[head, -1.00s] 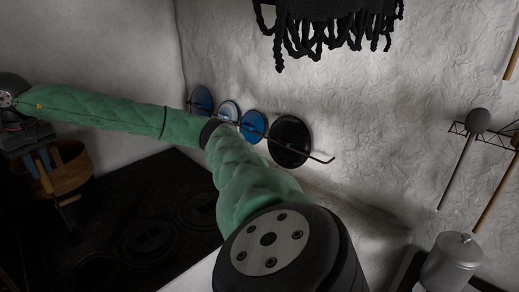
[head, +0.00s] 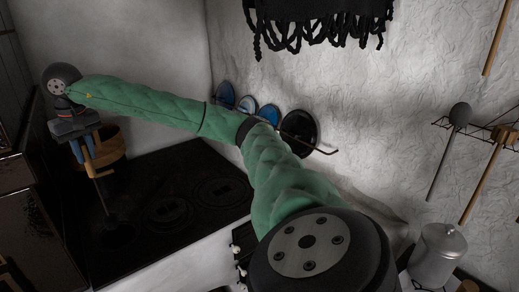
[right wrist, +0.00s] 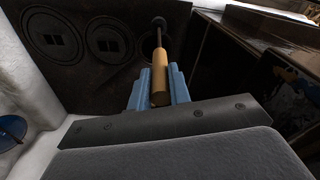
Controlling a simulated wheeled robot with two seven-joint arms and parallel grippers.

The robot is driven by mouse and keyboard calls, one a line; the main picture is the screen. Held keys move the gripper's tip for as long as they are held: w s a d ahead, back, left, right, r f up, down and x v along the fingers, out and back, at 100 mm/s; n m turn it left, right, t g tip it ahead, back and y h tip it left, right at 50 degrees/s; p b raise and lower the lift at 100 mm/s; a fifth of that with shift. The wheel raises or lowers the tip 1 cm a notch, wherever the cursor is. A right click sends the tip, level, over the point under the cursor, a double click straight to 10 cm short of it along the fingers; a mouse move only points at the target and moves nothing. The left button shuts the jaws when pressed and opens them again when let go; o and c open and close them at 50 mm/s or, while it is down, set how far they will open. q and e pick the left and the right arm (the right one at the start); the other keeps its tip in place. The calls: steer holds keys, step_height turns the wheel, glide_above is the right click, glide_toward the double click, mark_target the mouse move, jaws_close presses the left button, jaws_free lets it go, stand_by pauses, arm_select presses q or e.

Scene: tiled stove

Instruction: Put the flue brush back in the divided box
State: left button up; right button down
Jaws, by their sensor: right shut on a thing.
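My right gripper (head: 85,158) reaches far to the left in the head view, over the left end of the dark stove top (head: 150,215). Its blue fingers are shut on the wooden handle of a tool, which I take for the flue brush (head: 92,170). In the right wrist view, the brush handle (right wrist: 160,75) sits between the fingers, and a dark rod with a dark end extends away from me. In the head view the rod points down towards the stove top; I cannot tell whether it touches. I cannot make out the divided box. My left gripper is out of view.
A round wooden tub (head: 108,148) stands behind the gripper. Round lids (head: 299,132) hang along the white wall. A lidded metal canister (head: 438,255) is at lower right, with long-handled tools (head: 450,150) on a wire rack. A dark cabinet (head: 30,220) fills the left side.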

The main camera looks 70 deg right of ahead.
steer(key=shift+w+d+f, duration=0.25)
steer(key=shift+w+f, duration=0.25)
steer(key=shift+s+a+f, duration=0.1)
steer(key=shift+s+a, duration=0.25)
steer(key=shift+s, duration=0.05)
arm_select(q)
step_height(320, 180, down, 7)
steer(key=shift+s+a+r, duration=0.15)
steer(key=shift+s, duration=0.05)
arm_select(e)
steer(key=s+a+f, duration=0.3)
steer(key=a+f, duration=0.4)
steer(key=f, duration=0.3)
steer(key=s+a+f+n, duration=0.1)
steer(key=s+a+f, duration=0.2)
steer(key=a+f, duration=0.5)
steer(key=s+a+f+n, duration=0.1)
steer(key=s+a+f, duration=0.2)
steer(key=a+f, duration=0.5)
step_height(320, 180, down, 6)
steer(key=shift+s+r, duration=0.1)
steer(key=shift+s, duration=0.2)
